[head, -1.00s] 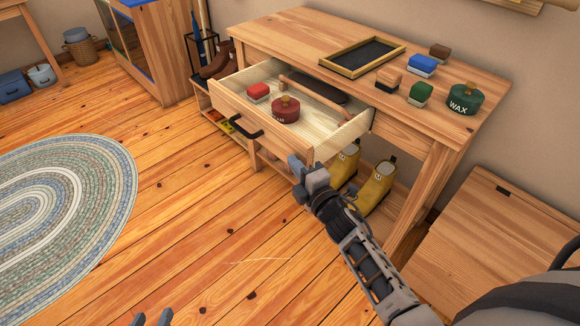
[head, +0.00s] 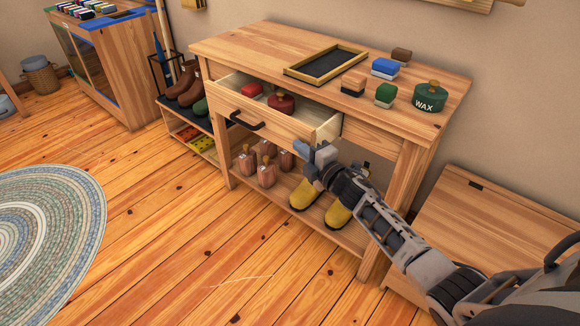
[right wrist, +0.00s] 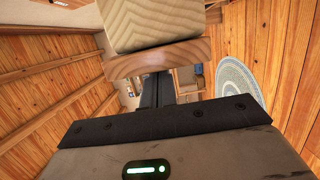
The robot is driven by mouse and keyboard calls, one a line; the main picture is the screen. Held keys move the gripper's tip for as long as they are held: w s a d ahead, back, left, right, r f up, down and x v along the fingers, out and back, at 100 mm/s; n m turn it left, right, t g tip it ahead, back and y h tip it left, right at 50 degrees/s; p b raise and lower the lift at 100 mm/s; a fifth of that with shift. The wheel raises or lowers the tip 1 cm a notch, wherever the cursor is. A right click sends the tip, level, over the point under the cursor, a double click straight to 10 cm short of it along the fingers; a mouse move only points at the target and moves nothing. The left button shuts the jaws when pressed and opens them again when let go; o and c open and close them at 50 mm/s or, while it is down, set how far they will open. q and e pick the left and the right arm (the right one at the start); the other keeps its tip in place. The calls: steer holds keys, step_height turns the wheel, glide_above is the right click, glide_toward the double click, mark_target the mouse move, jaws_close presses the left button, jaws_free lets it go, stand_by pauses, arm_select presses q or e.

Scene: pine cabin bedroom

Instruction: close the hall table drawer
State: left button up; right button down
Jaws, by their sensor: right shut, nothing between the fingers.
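The hall table (head: 240,42) stands against the wall. Its drawer (head: 272,127) is partly open, with a dark handle (head: 246,121) on the front. A red block (head: 249,90) and a dark red tin (head: 281,103) show inside it; the back of the drawer is hidden under the tabletop. My right gripper (head: 317,156) is shut and empty at the right end of the drawer front, seemingly against it. In the right wrist view, the drawer's pale side and front edge (right wrist: 155,60) are very close above the fingers. My left gripper is not in view.
On the tabletop are a black tray (head: 326,65), a green wax tin (head: 430,97) and several brushes. Yellow boots (head: 306,194) and wooden shoe trees (head: 266,174) stand on the lower shelf. A wooden chest (head: 490,225) is at the right. The floor in front is clear.

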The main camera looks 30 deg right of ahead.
mark_target(319, 140)
steer(key=shift+w+d+b, duration=0.3)
steer(key=shift+w+d, duration=0.1)
steer(key=shift+d, duration=0.5)
steer(key=shift+w+d+b, duration=0.35)
steer(key=shift+w+d, duration=0.1)
steer(key=shift+d, duration=0.5)
steer(key=shift+w+d+b, duration=0.3)
steer(key=shift+w+d, duration=0.1)
steer(key=shift+d, duration=0.5)
